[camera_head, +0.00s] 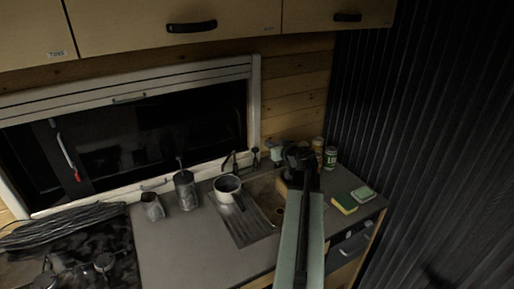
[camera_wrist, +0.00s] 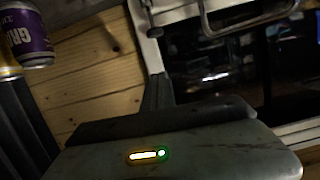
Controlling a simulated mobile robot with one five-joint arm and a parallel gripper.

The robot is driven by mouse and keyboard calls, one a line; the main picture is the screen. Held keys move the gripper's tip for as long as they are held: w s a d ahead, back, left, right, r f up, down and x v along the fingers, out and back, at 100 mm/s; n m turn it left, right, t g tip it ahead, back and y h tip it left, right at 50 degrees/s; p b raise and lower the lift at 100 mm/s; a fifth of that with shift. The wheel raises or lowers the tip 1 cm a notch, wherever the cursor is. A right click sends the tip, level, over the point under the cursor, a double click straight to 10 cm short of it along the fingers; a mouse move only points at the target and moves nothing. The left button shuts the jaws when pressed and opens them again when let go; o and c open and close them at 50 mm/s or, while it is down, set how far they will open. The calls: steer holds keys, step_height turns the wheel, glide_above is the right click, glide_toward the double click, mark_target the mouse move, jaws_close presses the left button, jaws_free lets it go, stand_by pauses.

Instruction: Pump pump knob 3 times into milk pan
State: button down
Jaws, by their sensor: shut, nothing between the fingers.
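A small dark upright part behind the sink, by the window sill, looks like the pump knob (camera_head: 255,151). A dark spout stands left of it. My gripper (camera_head: 297,156) is at the end of my arm, above the back right of the sink, right of the knob and apart from it. In the wrist view my gripper (camera_wrist: 157,92) is shut and empty. The pan is not visible there, and I cannot identify the knob there.
Several cans stand behind my gripper, including a green one (camera_head: 330,157); a purple can (camera_wrist: 31,42) shows in the wrist view. A yellow sponge (camera_head: 344,204) lies right of the sink. A pot (camera_head: 186,192) and a jug (camera_head: 152,207) stand left. Cabinets hang above.

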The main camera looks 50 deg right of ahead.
steer(key=b+x, duration=0.2)
steer(key=x, duration=0.7)
steer(key=shift+w+d+f+b, duration=0.15)
steer(key=shift+b, duration=0.25)
steer(key=f+b, duration=0.3)
steer(key=shift+w+f, duration=0.2)
steer(key=shift+w, duration=0.05)
steer(key=shift+f+b, duration=0.3)
steer(key=shift+b, duration=0.15)
step_height(320, 180, down, 4)
steer(key=b, duration=0.4)
steer(key=shift+f, duration=0.1)
steer(key=shift+s+a, duration=0.1)
steer(key=shift+a, duration=0.15)
steer(key=shift+r, duration=0.25)
step_height(320, 180, up, 5)
steer(key=p, duration=0.5)
steer(key=f+p+v, duration=0.1)
steer(key=p+v, duration=0.1)
steer(key=v, duration=0.7)
steer(key=shift+s+r, duration=0.15)
steer(key=shift+s, duration=0.3)
